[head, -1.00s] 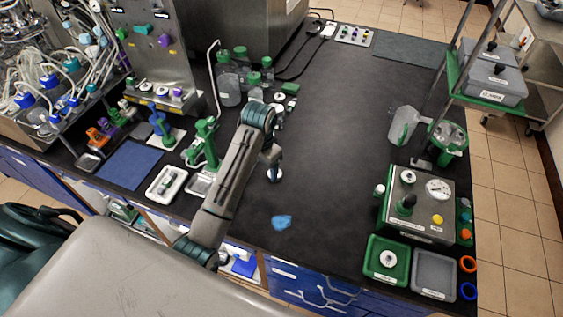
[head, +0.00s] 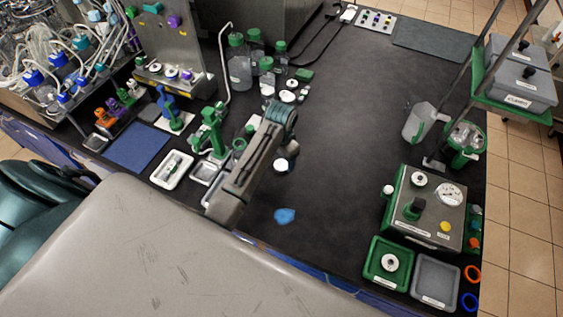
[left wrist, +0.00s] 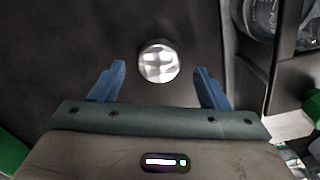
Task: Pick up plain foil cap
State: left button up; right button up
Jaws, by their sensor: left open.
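The plain foil cap (left wrist: 159,62) is a small round silver piece on the dark bench. In the left wrist view it lies just ahead of and between the two blue fingers of my left gripper (left wrist: 160,70), with bare bench on both sides of it. The gripper is open and empty, and neither finger touches the cap. In the head view a small pale round piece (head: 281,165), which looks like the same cap, lies just right of my left arm. That arm largely hides the gripper there. My right gripper is not in view.
Bottles with green caps (head: 239,70) and a green stand (head: 212,130) are on the left and back. A steel device (head: 430,210) and green tray (head: 388,262) are on the right. The middle bench is clear.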

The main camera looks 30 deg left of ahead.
pick_arm(q)
jog(key=shift+f, duration=1.15)
jog(key=c, duration=1)
jog(key=shift+c, duration=0.2)
jog(key=shift+r, duration=0.15)
